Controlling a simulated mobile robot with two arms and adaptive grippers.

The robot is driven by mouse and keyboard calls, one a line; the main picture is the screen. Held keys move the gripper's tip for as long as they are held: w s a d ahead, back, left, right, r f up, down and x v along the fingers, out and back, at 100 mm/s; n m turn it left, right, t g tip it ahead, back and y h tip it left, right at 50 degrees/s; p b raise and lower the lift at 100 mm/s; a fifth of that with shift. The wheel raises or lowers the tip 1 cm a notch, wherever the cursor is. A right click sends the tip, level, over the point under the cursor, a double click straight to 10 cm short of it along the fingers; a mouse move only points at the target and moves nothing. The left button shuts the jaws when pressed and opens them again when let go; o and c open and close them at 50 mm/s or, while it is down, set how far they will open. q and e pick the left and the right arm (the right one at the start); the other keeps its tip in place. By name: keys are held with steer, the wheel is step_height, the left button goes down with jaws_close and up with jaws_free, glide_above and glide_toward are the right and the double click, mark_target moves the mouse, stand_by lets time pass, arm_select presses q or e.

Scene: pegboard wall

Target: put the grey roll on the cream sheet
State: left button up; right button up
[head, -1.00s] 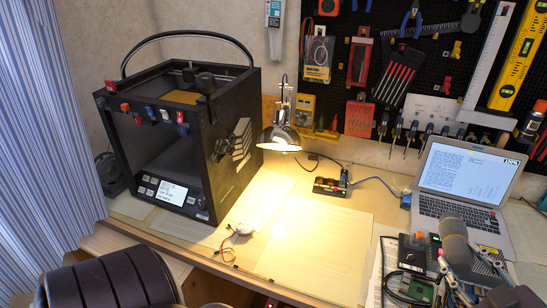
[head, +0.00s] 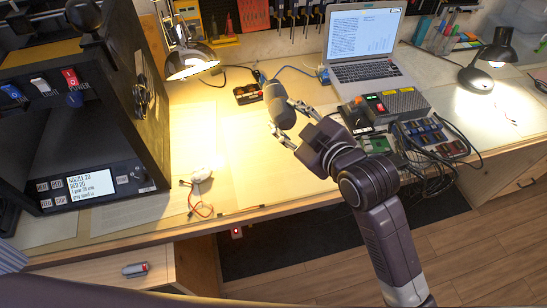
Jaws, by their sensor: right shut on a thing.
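The grey roll (head: 279,106) is a dark grey cylinder in the upper middle of the head view. My right gripper (head: 288,122) is shut on its lower end and holds it tilted, its top leaning left. The cream sheet (head: 258,165) lies flat on the desk, brightly lit, below and left of the roll. The roll and gripper cover part of the sheet's right side; the roll seems to be above the desk, though its exact height is hard to tell. My left gripper is not in view.
A black printer (head: 100,130) stands at the left, with a lamp (head: 190,60) beside it. A white mouse-like object (head: 203,174) with red wires lies left of the sheet. A laptop (head: 365,45) and a grey device (head: 400,105) stand at the right. A second lamp (head: 490,60) is far right.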

step_height(320, 180, down, 5)
steer(key=b, duration=0.1)
glide_above(284, 170)
step_height(284, 170, down, 7)
steer(key=shift+w+d+f, duration=0.1)
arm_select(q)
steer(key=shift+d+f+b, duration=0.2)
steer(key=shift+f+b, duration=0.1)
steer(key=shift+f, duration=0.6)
arm_select(e)
steer(key=shift+f, duration=2.1)
steer(key=o, duration=0.8)
steer(key=shift+f, duration=0.15)
steer(key=shift+o, duration=1)
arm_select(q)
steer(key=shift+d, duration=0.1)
arm_select(e)
steer(key=v, duration=1.2)
